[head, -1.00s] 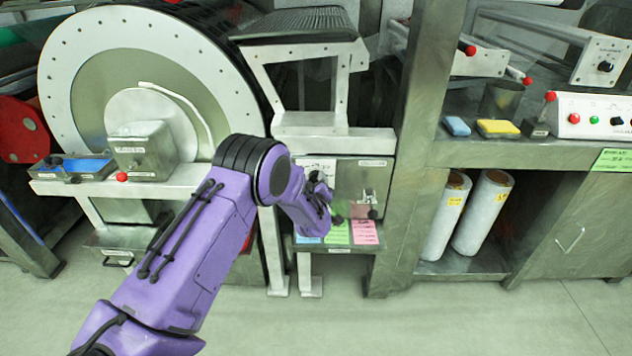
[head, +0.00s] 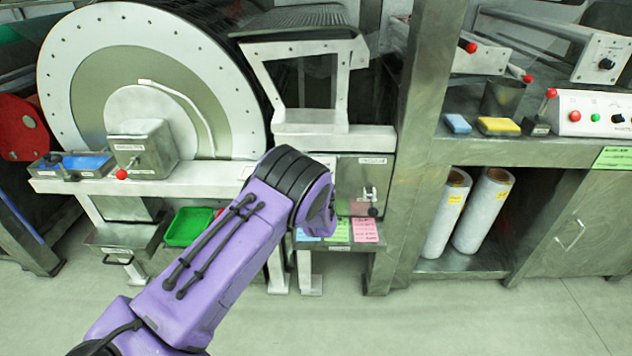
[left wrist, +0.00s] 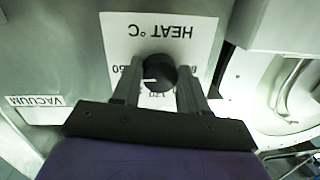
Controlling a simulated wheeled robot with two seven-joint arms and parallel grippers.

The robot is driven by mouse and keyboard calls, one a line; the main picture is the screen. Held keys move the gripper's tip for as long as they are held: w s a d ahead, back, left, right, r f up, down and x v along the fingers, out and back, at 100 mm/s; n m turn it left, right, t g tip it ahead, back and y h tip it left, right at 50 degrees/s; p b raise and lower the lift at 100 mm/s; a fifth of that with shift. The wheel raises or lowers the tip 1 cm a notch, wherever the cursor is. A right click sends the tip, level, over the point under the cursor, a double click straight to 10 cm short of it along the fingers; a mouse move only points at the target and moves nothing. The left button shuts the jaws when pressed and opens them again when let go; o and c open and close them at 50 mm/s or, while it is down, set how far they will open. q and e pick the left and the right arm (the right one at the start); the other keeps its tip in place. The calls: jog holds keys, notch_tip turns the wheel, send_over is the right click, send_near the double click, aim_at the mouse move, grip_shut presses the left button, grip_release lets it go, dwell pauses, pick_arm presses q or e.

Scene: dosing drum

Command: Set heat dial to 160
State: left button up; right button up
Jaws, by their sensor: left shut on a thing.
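The heat dial (left wrist: 159,74) is a dark round knob with a light pointer line. It sits on a white plate (left wrist: 190,27) marked "HEAT °C", seen upside down in the left wrist view. My left gripper (left wrist: 158,82) has one finger on each side of the knob and is shut on it. The pointer line runs to the left in that view. The fingers and knob cover part of the scale, so the exact setting cannot be read. In the head view my purple left arm hides the dial and the gripper. My right gripper is not in view.
A metal panel with a small switch (head: 369,195) is right of my arm. Coloured cards, one pink (head: 364,230), lie on the shelf below. The big drum (head: 85,55) stands left, with a green tray (head: 188,226) beneath. A thick post (head: 420,130) stands right.

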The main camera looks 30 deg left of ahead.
pick_arm(q)
jog(key=shift+s+f+m, duration=0.1)
jog(key=shift+f+m, duration=0.05)
jog(key=shift+m, duration=0.25)
jog(key=o, duration=1)
jog(key=shift+o, duration=0.2)
jog(key=v, duration=1)
jog(key=shift+s+d, duration=0.15)
jog(key=shift+d, duration=0.05)
